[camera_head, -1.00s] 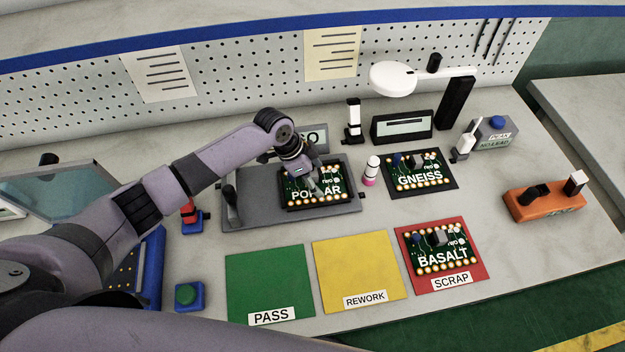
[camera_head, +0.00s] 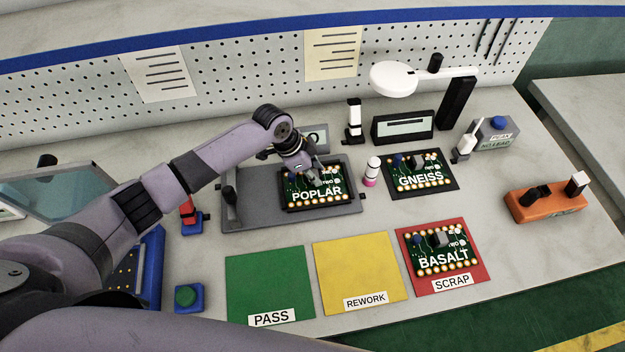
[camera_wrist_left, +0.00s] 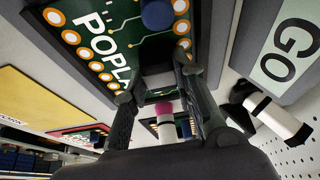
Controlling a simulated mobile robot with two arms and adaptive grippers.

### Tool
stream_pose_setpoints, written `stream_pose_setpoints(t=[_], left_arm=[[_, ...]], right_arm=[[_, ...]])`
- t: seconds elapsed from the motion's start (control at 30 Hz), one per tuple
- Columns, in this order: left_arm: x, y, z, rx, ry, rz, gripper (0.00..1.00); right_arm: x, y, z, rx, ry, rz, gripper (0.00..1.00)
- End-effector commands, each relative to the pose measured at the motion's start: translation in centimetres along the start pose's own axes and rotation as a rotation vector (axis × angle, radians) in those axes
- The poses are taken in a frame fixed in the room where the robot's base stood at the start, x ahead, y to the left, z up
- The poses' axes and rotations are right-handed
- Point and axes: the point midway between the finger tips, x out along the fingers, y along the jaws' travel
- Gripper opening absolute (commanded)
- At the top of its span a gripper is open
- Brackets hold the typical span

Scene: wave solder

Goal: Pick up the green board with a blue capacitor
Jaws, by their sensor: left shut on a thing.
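The green board marked POPLAR (camera_head: 302,201) lies at the grey fixture (camera_head: 252,212), with gold pads along its edges. In the left wrist view the board (camera_wrist_left: 88,36) carries a round blue capacitor (camera_wrist_left: 157,14). My left gripper (camera_head: 316,177) is over the board's far right part, its fingers pointing down at it. I cannot tell whether the board is clear of the fixture. My right gripper is not in view.
Board GNEISS (camera_head: 420,184) lies on a dark mat; board BASALT (camera_head: 443,262) lies on the red SCRAP mat (camera_head: 468,285). The green PASS mat (camera_head: 268,280) and yellow REWORK mat (camera_head: 358,268) are empty. A pink-and-white bottle (camera_head: 371,173) stands close to the fixture's right.

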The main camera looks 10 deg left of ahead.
Motion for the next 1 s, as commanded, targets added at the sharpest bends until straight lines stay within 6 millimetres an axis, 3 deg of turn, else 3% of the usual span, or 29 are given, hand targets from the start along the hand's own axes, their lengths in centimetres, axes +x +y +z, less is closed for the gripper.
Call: stream_pose_setpoints(t=[0.03, 0.37, 0.57, 0.77, 1.0], left_arm=[[1.1, 1.8, 0.5, 0.001, -0.015, 0.043, 0.0], [1.0, 1.9, 0.2, 0.004, -0.012, 0.043, 0.0], [-0.1, 1.8, -0.3, 0.005, -0.009, 0.042, 0.0], [-3.7, 1.5, -1.9, 0.009, -0.006, 0.036, 0.0], [-10.6, 0.9, -4.6, 0.008, -0.007, 0.025, 0.0]], right_arm=[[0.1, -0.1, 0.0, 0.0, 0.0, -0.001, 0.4], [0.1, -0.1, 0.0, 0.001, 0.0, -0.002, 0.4], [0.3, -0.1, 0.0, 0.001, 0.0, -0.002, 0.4], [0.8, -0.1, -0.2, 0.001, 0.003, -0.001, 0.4], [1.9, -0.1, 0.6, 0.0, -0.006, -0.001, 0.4]])
